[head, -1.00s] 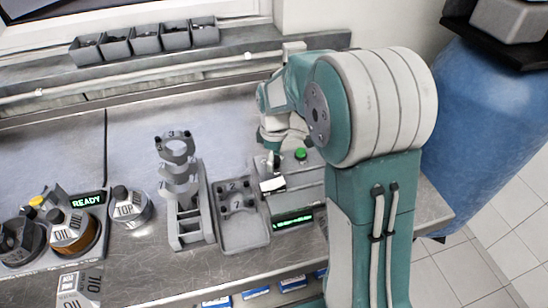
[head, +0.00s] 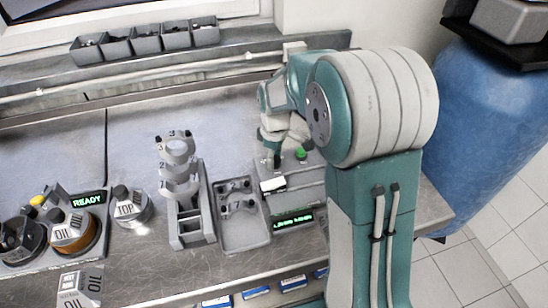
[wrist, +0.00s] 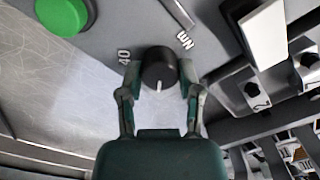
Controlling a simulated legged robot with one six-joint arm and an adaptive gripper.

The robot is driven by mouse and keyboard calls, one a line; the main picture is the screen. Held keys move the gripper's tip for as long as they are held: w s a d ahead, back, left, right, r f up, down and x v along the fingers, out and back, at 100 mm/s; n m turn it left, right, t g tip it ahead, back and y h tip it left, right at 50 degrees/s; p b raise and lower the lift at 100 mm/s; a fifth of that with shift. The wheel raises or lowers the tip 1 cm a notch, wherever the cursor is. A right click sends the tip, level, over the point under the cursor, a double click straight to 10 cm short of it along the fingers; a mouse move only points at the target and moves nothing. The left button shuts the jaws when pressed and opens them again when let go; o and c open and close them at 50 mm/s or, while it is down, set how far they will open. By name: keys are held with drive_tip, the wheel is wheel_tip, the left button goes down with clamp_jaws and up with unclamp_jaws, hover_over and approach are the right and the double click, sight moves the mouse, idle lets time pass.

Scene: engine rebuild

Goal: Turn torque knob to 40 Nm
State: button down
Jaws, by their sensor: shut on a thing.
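The torque knob (wrist: 158,66) is a black round knob with a white pointer line, in the wrist view. Its line points down the picture, towards my palm. The grey panel around it carries a "40" mark (wrist: 124,56) left of the knob and an "Nm" label (wrist: 184,40) at its upper right. My gripper (wrist: 160,78) has one finger on each side of the knob and is shut on it. In the head view my gripper (head: 275,157) is over the torque unit (head: 298,188), and the knob itself is mostly hidden.
A green button (head: 300,153) sits close to the knob, and a lit green display (head: 292,221) is at the unit's front; its text is unclear. A grey tray (head: 242,238) and a numbered rack (head: 193,236) stand at left. A blue barrel (head: 480,130) is at right.

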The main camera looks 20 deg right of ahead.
drive_tip(key=m, duration=0.4)
drive_tip(key=shift+f+m, duration=0.1)
drive_tip(key=shift+m, duration=0.2)
drive_tip(key=m, duration=0.4)
drive_tip(key=shift+s, duration=0.1)
drive_tip(key=m, duration=0.5)
drive_tip(key=shift+m, duration=2.2)
drive_tip(key=shift+c, duration=1.4)
unclamp_jaws()
